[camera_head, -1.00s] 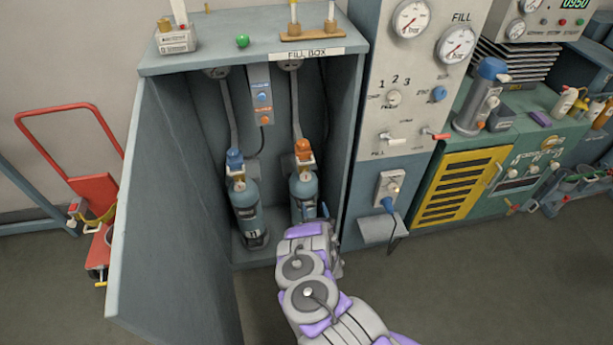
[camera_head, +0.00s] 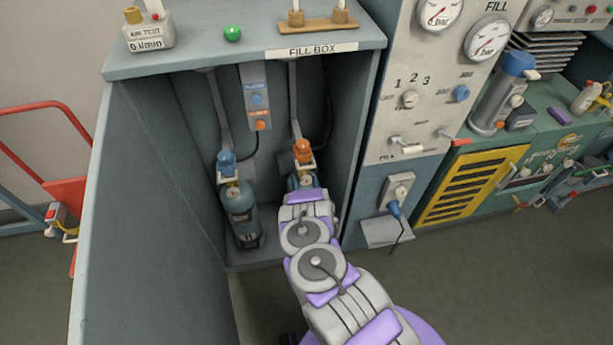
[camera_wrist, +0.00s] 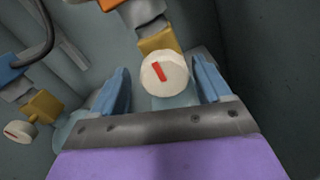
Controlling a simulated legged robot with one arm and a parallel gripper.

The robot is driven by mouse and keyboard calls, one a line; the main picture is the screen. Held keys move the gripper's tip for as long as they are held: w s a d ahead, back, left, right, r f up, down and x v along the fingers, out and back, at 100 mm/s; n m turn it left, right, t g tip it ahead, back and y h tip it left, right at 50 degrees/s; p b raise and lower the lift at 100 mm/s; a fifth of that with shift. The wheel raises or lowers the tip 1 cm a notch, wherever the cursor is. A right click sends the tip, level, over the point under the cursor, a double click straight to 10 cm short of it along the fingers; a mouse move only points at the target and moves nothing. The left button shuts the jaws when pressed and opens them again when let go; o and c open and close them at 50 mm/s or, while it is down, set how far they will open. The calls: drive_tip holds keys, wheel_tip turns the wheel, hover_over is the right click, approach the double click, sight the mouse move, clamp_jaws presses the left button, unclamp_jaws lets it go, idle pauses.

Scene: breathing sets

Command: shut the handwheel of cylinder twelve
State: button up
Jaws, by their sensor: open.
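The right cylinder (camera_head: 306,181), with an orange connector (camera_head: 303,151) on top, stands in the fill box and is mostly hidden behind my arm in the head view. In the wrist view its round white handwheel (camera_wrist: 165,74) faces me, with a slanted red mark, below a brass valve block (camera_wrist: 160,40). My gripper (camera_wrist: 160,67) is open, one blue finger on each side of the handwheel, with a visible gap to each. The cylinder's number is hidden. The left cylinder (camera_head: 241,215) has a blue connector (camera_head: 227,163); its handwheel (camera_wrist: 18,135) shows at the wrist view's left edge.
The fill box door (camera_head: 150,220) stands open on the left. The box's right wall (camera_head: 362,130) is close beside my arm. A hose (camera_wrist: 38,45) hangs at the wrist view's upper left. A gauge panel (camera_head: 425,100) stands to the right.

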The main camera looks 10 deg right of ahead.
drive_tip(key=shift+w+d, duration=0.4)
drive_tip(key=shift+d, duration=0.4)
drive_tip(key=shift+a, duration=0.65)
drive_tip(key=shift+c, duration=0.5)
drive_tip(key=shift+a, duration=0.4)
drive_tip(key=c, duration=0.3)
drive_tip(key=shift+s+d, duration=0.1)
drive_tip(key=shift+d, duration=0.65)
drive_tip(key=c, duration=0.6)
drive_tip(key=shift+a, duration=0.35)
drive_tip(key=shift+c, duration=0.2)
